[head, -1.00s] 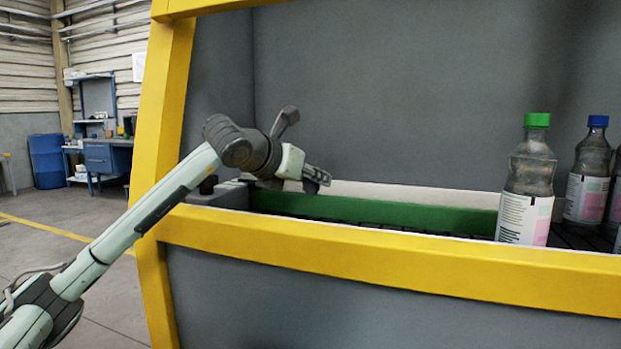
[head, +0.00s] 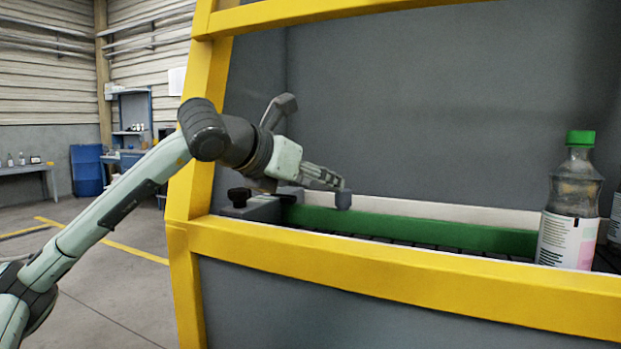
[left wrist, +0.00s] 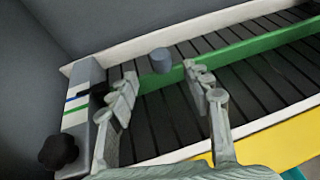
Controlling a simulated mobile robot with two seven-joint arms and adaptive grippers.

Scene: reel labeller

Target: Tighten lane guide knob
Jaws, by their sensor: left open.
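A black lobed knob (head: 239,195) sits on the grey end block (head: 250,212) at the conveyor's left end. It also shows at the lower left of the left wrist view (left wrist: 58,151). A green lane guide (head: 420,229) runs along the dark slatted conveyor. A blue-grey cylinder (left wrist: 161,60) shows at the guide, beyond and between my fingertips; whether it is fixed to the guide I cannot tell. A second dark part (left wrist: 97,92) by the block is partly hidden by a finger. My left gripper (head: 335,183) is open and empty above the guide, right of the knob. My right gripper is out of view.
A yellow frame beam (head: 400,269) crosses in front of the conveyor, and a yellow post (head: 187,200) stands at its left. A green-capped bottle (head: 571,205) stands on the conveyor at right. A grey panel (head: 420,100) closes the back.

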